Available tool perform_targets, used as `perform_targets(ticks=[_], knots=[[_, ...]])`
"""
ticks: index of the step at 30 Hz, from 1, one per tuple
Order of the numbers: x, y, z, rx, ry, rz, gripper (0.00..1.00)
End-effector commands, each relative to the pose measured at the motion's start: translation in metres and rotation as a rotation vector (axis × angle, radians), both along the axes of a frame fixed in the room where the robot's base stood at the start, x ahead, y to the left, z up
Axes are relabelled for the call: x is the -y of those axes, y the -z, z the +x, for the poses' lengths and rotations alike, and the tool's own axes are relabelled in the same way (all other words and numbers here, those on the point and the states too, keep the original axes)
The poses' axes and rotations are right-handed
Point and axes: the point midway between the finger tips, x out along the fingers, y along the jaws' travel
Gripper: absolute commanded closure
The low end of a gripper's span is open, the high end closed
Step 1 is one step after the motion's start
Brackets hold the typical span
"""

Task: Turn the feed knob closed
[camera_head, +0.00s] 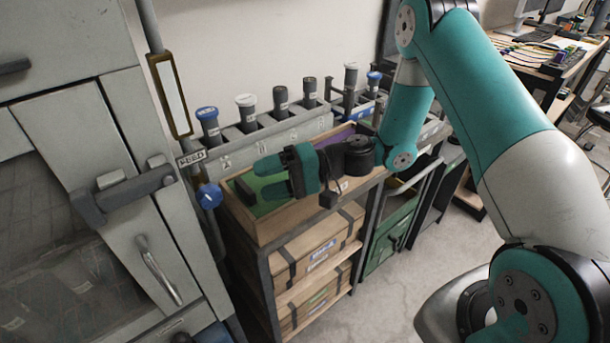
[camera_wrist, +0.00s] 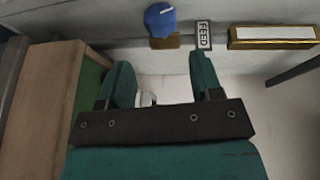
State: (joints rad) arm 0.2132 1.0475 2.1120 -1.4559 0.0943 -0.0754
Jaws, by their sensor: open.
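The feed knob (camera_head: 209,196) is blue with a white pointer line, on the side of the grey cabinet just below the FEED label (camera_head: 191,158). In the wrist view the blue knob (camera_wrist: 160,20) is at the top, beyond the fingertips and a little left of centre, with the FEED label (camera_wrist: 204,35) to its right. My gripper (camera_head: 262,177) has teal fingers and is right of the knob, above the wooden box. The gripper (camera_wrist: 160,72) is open and empty, apart from the knob. Nothing hides the knob in either view.
The grey cabinet (camera_head: 90,140) with a latch handle (camera_head: 125,190) stands left. A wooden box (camera_head: 275,232) on a shelf lies under my gripper. Behind it is a rack (camera_head: 275,128) with several capped tubes. A framed gauge strip (camera_head: 170,95) is above the label.

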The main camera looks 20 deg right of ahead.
Motion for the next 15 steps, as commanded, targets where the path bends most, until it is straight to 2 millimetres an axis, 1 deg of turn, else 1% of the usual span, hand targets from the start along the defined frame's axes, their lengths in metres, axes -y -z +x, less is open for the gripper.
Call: perform_targets(ticks=[1,3,6,10,15], knots=[[0.014,0.001,0.000,0.001,0.007,-0.001,0.41],[0.030,-0.002,-0.002,0.001,0.007,0.000,0.41],[0.049,-0.004,-0.005,0.000,0.005,-0.001,0.41],[0.065,-0.007,-0.007,0.000,0.003,-0.001,0.41],[0.074,-0.008,-0.009,-0.001,0.001,0.000,0.41]])
